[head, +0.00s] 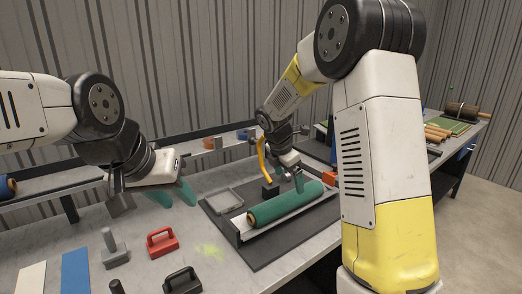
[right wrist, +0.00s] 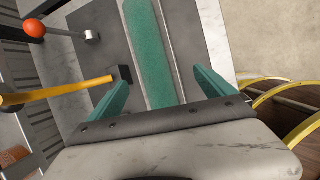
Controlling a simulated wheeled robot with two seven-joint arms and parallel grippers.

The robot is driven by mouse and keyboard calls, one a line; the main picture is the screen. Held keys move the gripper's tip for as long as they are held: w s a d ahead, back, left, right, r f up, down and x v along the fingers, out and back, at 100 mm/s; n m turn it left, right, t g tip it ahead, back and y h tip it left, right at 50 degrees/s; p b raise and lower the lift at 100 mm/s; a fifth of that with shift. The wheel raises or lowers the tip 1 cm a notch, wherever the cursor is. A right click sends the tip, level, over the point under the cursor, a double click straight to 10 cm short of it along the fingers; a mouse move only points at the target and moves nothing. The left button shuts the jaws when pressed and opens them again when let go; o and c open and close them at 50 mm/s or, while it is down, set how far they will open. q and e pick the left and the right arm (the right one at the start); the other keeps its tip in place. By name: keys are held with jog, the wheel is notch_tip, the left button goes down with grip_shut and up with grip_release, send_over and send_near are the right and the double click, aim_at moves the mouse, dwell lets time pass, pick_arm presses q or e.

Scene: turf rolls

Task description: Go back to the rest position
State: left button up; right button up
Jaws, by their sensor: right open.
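A green turf roll (head: 290,205) with a tan core end lies on a dark mat (head: 268,247) on the bench, along a light metal strip. My right gripper (head: 290,181) is just above the roll's far side. In the right wrist view its teal fingers (right wrist: 160,88) are apart and empty, with the green roll (right wrist: 150,55) showing between and beyond them; whether they touch it I cannot tell. My left gripper (head: 174,195) hangs over the left part of the bench, its teal fingers apart with nothing between them.
A red-handled block (head: 161,243), a black-handled block (head: 182,281) and a grey tool (head: 114,246) stand below my left gripper. A grey tray (head: 222,201) lies left of the roll. A yellow curved handle (head: 263,160) rises near my right gripper. More rolls (head: 462,111) lie at back right.

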jog(key=s+r+m+t+y, duration=0.1)
jog(key=s+r+m, duration=0.3)
jog(key=s+m, duration=0.3)
jog(key=s+d+r+m+t+y, duration=0.1)
jog(key=s+r+m, duration=0.3)
jog(key=s+m, duration=0.4)
jog(key=s+d+r+m+y, duration=0.1)
jog(key=s+r+m+y, duration=0.2)
jog(key=s, duration=1)
notch_tip(320, 180, up, 2)
jog(key=m, duration=0.5)
jog(key=shift+s+t, duration=0.4)
